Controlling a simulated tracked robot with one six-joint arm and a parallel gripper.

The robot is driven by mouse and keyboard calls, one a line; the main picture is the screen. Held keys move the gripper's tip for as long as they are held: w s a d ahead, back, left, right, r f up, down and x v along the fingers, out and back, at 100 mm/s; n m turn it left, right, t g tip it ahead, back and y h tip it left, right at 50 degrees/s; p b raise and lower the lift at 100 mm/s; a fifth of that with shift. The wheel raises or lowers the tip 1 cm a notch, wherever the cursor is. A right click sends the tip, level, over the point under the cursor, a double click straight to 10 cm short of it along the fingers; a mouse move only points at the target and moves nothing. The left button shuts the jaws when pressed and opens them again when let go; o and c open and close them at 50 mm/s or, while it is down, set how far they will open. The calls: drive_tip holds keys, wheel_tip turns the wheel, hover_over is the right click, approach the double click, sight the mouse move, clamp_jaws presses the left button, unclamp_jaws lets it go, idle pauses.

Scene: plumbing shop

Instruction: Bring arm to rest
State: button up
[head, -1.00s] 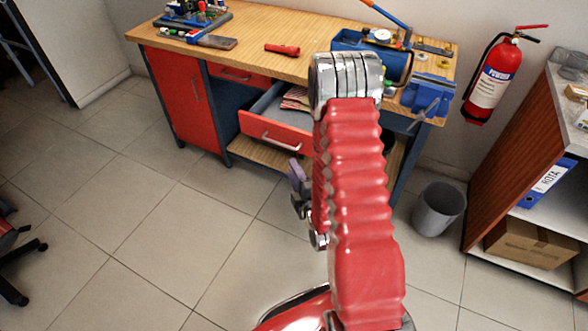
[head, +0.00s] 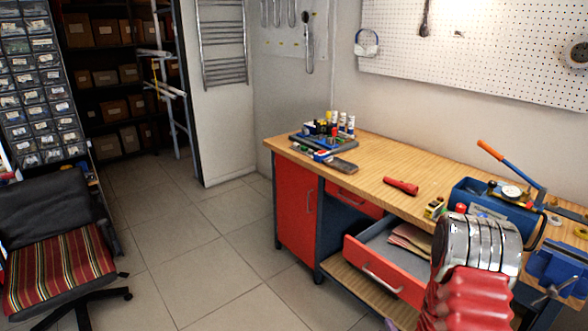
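My arm shows at the bottom right of the head view, a red ribbed sleeve with a chrome joint at its top. It stands in front of the workbench (head: 345,160) and covers part of its right side. My gripper is out of the frame or hidden behind the arm, so its fingers do not show.
The bench's drawer (head: 385,270) is pulled open with papers inside. A red flashlight (head: 401,186) and a blue toolbox (head: 497,207) lie on top. A blue vise (head: 558,268) is at the right. An office chair (head: 58,240) stands left. The tiled floor (head: 200,265) between is clear.

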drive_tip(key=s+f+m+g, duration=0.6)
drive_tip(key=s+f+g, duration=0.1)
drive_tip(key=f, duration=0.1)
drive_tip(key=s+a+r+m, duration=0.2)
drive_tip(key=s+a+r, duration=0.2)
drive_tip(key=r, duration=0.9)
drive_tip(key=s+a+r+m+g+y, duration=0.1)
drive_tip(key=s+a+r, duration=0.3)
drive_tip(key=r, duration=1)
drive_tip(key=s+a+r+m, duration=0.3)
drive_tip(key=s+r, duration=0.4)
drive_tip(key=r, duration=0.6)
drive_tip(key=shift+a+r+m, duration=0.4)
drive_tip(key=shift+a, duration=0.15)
